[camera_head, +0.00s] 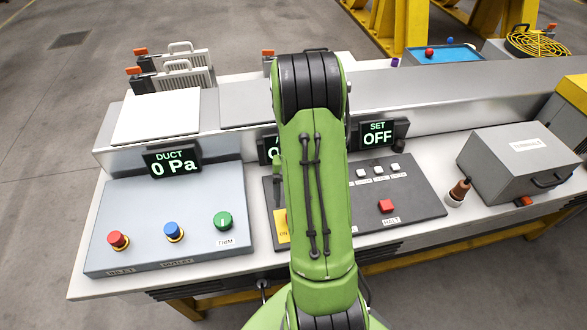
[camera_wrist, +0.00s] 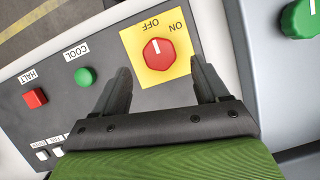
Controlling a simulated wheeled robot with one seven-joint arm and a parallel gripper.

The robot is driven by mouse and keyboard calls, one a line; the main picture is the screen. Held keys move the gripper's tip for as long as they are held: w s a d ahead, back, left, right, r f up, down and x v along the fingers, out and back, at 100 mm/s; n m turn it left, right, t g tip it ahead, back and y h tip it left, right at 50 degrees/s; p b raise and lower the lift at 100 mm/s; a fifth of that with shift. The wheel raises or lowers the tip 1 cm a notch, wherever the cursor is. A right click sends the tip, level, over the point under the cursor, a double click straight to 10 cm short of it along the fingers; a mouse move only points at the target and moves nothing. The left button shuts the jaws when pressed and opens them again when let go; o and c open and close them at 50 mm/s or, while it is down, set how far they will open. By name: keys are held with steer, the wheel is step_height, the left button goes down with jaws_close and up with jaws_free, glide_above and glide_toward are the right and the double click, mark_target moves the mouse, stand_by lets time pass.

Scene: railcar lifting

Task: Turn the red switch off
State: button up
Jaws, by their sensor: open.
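The red switch (camera_wrist: 158,52) is a round red knob on a yellow plate (camera_wrist: 130,42) marked OFF and ON, which appear upside down in the wrist view. Its white pointer line lies toward the labelled edge, nearer the OFF word. My gripper (camera_wrist: 162,78) is open, with its two dark fingers apart on either side just short of the knob. Nothing is between them, and I cannot tell how high they are above the panel.
A green COOL button (camera_wrist: 85,77) and red HALT button (camera_wrist: 35,98) share the dark panel. The left panel holds a red knob (camera_head: 118,240), a blue knob (camera_head: 174,232) and a green TRIM knob (camera_head: 223,221). One display (camera_head: 378,133) reads SET OFF; another is partly hidden.

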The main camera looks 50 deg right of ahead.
steer(key=p+v, duration=0.2)
steer(key=v, duration=0.9)
